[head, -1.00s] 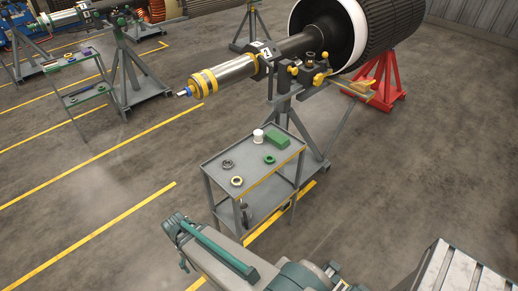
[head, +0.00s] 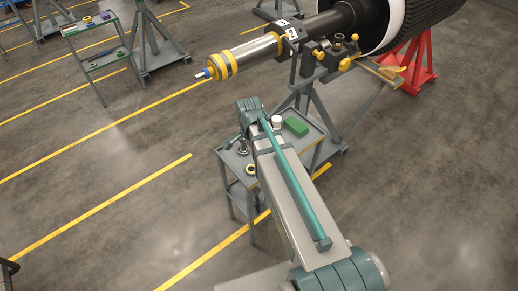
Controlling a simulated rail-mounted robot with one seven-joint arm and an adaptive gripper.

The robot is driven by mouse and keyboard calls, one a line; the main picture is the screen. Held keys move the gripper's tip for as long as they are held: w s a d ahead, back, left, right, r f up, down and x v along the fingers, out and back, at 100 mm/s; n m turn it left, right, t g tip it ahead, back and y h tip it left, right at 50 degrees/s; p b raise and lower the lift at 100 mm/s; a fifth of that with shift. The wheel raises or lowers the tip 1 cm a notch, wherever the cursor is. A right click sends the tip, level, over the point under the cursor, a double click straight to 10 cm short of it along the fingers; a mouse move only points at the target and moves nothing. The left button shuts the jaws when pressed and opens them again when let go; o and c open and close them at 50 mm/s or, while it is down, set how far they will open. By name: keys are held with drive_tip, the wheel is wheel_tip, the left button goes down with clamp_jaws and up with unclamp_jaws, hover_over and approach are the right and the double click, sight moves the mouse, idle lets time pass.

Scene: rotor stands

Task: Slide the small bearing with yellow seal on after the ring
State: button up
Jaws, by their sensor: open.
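The small bearing with yellow seal (head: 250,169) lies flat on the grey cart's top, near its front edge and close beside my arm. A dark ring-shaped part (head: 243,151) lies just behind it. The rotor shaft (head: 255,53) sticks out to the left above and behind the cart. Its end carries yellow bands (head: 224,65) and a blue part (head: 209,73) with a thin tip. My gripper (head: 241,140) hangs over the cart's left part, open and largely hidden by my wrist and arm. It is apart from the bearing; its fingertips are hard to make out.
The cart (head: 228,160) also bears a white cylinder (head: 277,121) and a green box (head: 296,126). My arm hides the cart's middle. The shaft stand (head: 304,90) with yellow knobs rises behind. The floor left of the cart is clear.

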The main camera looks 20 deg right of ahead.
sight(252, 171)
drive_tip(key=shift+f+b, duration=3.2)
drive_tip(key=shift+f, duration=1.9)
drive_tip(key=shift+c, duration=0.4)
